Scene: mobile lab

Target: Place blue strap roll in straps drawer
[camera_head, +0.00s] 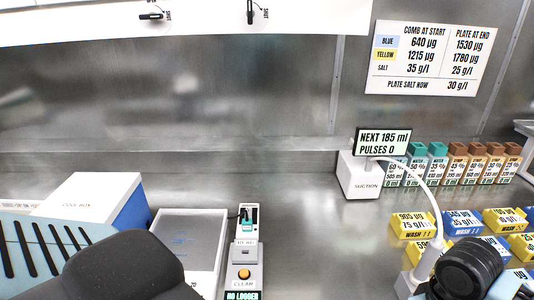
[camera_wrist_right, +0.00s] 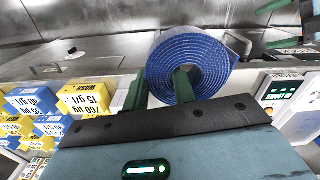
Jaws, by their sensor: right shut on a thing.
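The blue strap roll (camera_wrist_right: 205,62) is a ribbed, coiled strap in the right wrist view. My right gripper (camera_wrist_right: 158,85) is shut on it, with one green finger at the roll's left side and the other in front of its open centre. My left gripper (camera_wrist_right: 264,26) shows at the upper right of that view, its two green fingers apart and nothing seen between them. No straps drawer can be made out in either view. In the head view neither gripper's fingers show.
Blue and yellow labelled boxes (camera_head: 462,222) stand at the right of the steel bench. Behind them are the suction unit (camera_head: 364,175) and a row of capped bottles (camera_head: 464,168). The cool box (camera_head: 92,203) and a grey tray (camera_head: 222,230) are at left.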

